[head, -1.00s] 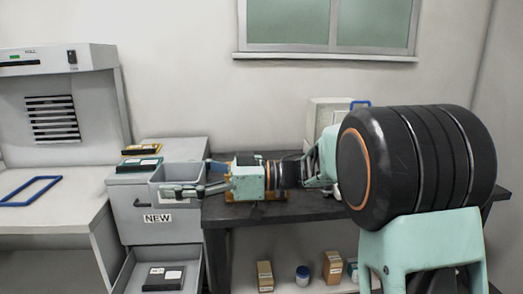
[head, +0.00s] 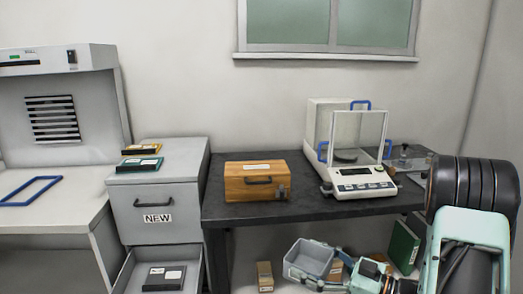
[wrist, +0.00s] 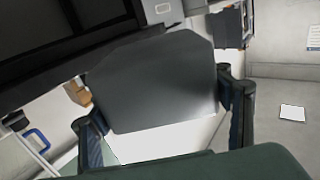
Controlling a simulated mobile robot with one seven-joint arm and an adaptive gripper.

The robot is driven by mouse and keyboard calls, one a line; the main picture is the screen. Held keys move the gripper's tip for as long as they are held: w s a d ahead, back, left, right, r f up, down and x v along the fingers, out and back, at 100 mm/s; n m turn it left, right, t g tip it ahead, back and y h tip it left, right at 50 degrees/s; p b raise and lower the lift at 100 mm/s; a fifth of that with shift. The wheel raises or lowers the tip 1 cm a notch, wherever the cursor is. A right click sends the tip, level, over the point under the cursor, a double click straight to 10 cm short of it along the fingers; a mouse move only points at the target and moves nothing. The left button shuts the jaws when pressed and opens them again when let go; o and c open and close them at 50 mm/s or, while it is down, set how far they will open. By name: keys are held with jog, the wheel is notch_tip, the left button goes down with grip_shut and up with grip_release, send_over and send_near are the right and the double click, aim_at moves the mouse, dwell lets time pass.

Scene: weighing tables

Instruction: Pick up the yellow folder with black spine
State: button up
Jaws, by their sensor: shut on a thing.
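A flat black-topped item with yellow-orange edges and a white label (head: 141,149) lies on top of the grey cabinet at left. It may be the yellow folder, but I cannot make out a spine. A similar item with green edges (head: 139,164) lies just in front of it. My gripper (head: 318,268) is at lower right, low before the dark table, far from the cabinet top. It is shut on a grey open bin (head: 306,259). In the wrist view the grey bin (wrist: 160,85) sits between my two fingers.
The dark table (head: 300,209) carries a wooden box (head: 256,181) and a glass-walled balance (head: 357,180). Below it stand a small carton (head: 265,275) and a green binder (head: 403,246). The cabinet's lower drawer (head: 128,270) is open with a black item (head: 164,278) inside.

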jog(key=shift+s+d+f+m+t, duration=0.15)
jog(key=shift+s+d+f+t, duration=0.15)
jog(key=shift+d, duration=0.2)
jog(key=shift+s+d+f+m+t, duration=0.1)
jog(key=shift+s+d+f+m, duration=0.1)
jog(key=shift+d+f, duration=0.25)
jog(key=w+a+r+m+t+h+p, duration=0.1)
jog(key=w+r+m+t+h+p, duration=0.2)
jog(key=w+r+p, duration=0.35)
jog(key=w+a+r+m+t+h+p, duration=0.15)
jog(key=w+r+h+p, duration=0.25)
jog(key=r+p, duration=0.55)
notch_tip(320, 180, up, 15)
jog(key=d+m+t+h+p, duration=0.2)
jog(key=m+t+h+p, duration=0.1)
jog(key=m+h+p, duration=0.3)
jog(key=h+p, duration=0.2)
jog(key=shift+w+r+p, duration=0.2)
jog(key=shift+w+p, duration=0.1)
jog(key=shift+w, duration=0.05)
jog(key=shift+w+d, duration=0.1)
jog(key=shift+d, duration=0.05)
